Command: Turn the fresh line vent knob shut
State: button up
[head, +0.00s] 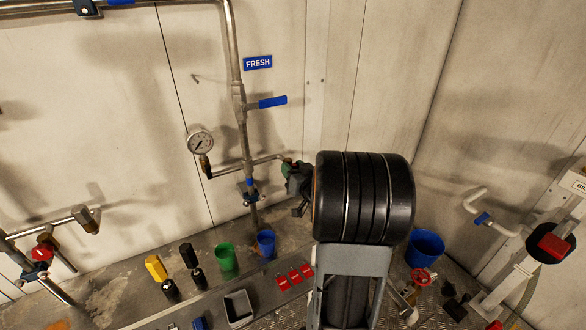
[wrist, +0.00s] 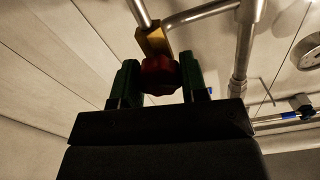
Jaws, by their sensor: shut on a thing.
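The fresh line vent knob is a dark red knob (wrist: 160,72) under a brass valve body (wrist: 153,40) in the wrist view. My gripper (wrist: 159,80) has its two green fingers on either side of this knob and is shut on it. In the head view my gripper (head: 288,168) is at the right end of a thin side pipe (head: 245,164) off the fresh line. There the knob is hidden behind my gripper and arm. Its turned angle cannot be told.
The fresh riser pipe (head: 237,85) carries a blue lever (head: 272,101) above the side pipe, and a gauge (head: 200,141) stands to its left. Below are a green cup (head: 226,258), a blue cup (head: 266,243) and a grey tray (head: 239,308). A blue bucket (head: 425,249) is at right.

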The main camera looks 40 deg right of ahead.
jog(key=shift+m, duration=0.5)
jog(key=o, duration=0.9)
jog(key=shift+s+a+b, duration=0.3)
jog(key=shift+s+b, duration=1.2)
jog(key=shift+s, duration=0.8)
jog(key=shift+s+a+b, duration=0.35)
jog(key=shift+s+b, duration=1.15)
jog(key=shift+s, duration=0.75)
jog(key=shift+s+a+b, duration=0.3)
jog(key=shift+s+b, duration=1.2)
jog(key=shift+s, duration=0.8)
